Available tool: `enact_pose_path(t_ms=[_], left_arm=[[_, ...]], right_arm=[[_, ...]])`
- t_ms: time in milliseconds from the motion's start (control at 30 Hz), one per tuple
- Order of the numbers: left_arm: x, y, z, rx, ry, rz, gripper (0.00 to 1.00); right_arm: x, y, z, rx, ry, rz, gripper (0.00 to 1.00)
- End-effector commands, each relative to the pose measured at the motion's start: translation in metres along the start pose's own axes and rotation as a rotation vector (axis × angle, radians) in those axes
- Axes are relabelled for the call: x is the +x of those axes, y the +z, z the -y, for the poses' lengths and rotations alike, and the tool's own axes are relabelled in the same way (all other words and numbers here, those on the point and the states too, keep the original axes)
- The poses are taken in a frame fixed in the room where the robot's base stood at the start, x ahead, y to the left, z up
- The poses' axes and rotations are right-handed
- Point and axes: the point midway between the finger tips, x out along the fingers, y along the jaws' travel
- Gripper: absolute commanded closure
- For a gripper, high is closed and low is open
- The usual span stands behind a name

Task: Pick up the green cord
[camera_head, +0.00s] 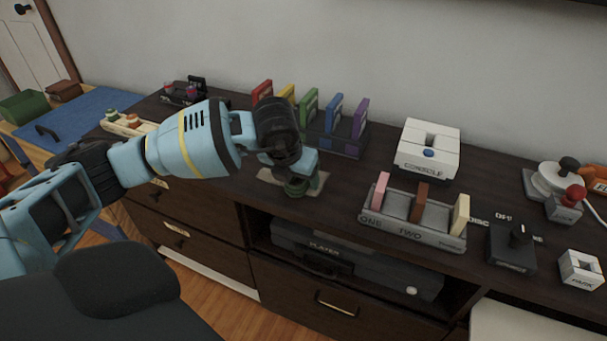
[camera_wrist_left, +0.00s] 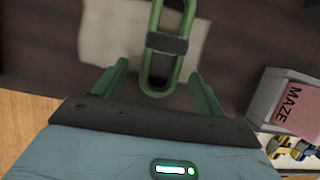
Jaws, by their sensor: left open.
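The green cord (camera_wrist_left: 167,43) shows in the left wrist view as a long loop with a dark grey band across its middle. It lies over a pale flat piece (camera_wrist_left: 105,35) on the dark cabinet top, and its upper end is cut off by the frame. My left gripper (camera_wrist_left: 158,70) is open, with one green finger on each side of the cord's near end and gaps between. In the head view my left gripper (camera_head: 298,188) points down over the pale piece, and its wrist hides most of the spot. My right gripper is in neither view.
Colored upright cases (camera_head: 308,105) stand in a rack behind the gripper. To the right are a white console (camera_head: 428,148), a grey holder (camera_head: 400,228) with three cartridges and a black knob box (camera_head: 511,247). The cabinet's front edge is close to the gripper.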

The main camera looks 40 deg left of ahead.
Motion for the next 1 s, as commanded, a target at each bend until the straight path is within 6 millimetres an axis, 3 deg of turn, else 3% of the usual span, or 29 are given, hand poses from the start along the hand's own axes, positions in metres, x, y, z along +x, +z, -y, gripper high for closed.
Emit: enact_pose_path(t_ms=[333,700,1000], left_arm=[[0.0094,-0.0002,0.0004,0.000,-0.001,0.000,0.29],[0.0091,-0.0002,0.0002,0.000,-0.001,0.000,0.76],[0.0077,0.0006,0.0003,0.000,-0.001,0.001,0.78]], right_arm=[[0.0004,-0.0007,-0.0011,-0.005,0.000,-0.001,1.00],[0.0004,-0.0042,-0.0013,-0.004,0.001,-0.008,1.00],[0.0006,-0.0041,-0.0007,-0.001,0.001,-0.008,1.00]])
